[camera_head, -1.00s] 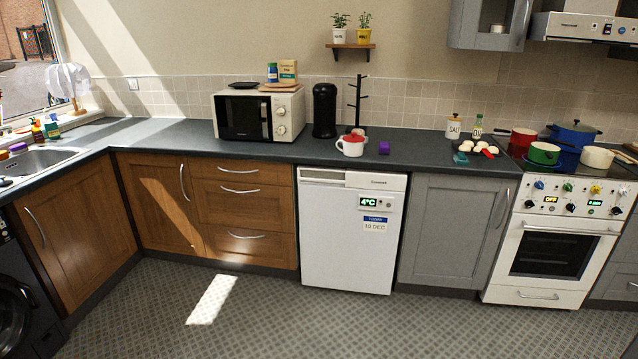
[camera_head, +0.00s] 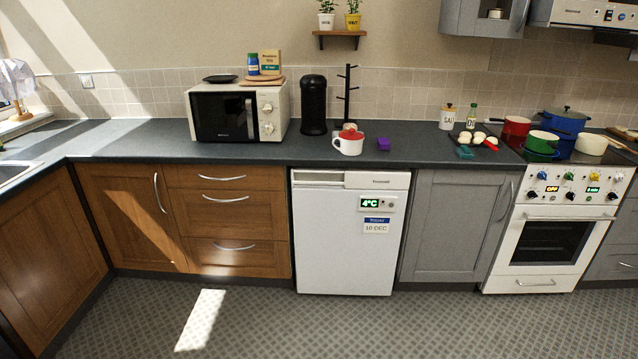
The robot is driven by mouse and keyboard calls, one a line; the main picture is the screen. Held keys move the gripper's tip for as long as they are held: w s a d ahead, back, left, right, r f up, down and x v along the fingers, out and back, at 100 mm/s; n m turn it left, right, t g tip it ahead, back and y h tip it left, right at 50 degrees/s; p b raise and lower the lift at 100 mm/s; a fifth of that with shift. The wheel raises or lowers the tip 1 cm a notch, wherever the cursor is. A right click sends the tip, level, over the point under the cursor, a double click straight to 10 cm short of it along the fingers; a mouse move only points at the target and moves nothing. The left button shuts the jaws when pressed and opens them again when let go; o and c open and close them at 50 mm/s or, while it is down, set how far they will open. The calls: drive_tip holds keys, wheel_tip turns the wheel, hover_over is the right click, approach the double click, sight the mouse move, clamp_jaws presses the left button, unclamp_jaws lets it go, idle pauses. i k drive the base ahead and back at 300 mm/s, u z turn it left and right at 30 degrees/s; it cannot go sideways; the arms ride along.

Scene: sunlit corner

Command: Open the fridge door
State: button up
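The fridge (camera_head: 345,250) is a white under-counter unit in the middle of the head view, between wooden drawers and a grey cupboard. Its door is shut. A recessed grip strip (camera_head: 317,178) runs along the top left of its front. A small display (camera_head: 377,203) reads 4°C, with a label (camera_head: 376,225) marked 10 DEC below it. My gripper and arm are not in view.
Patterned floor (camera_head: 330,325) in front of the fridge is clear. An oven (camera_head: 550,250) stands right.

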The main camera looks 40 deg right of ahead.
sight(346, 242)
drive_tip(key=z, duration=0.2)
drive_tip(key=i, duration=0.9)
drive_tip(key=u, duration=0.05)
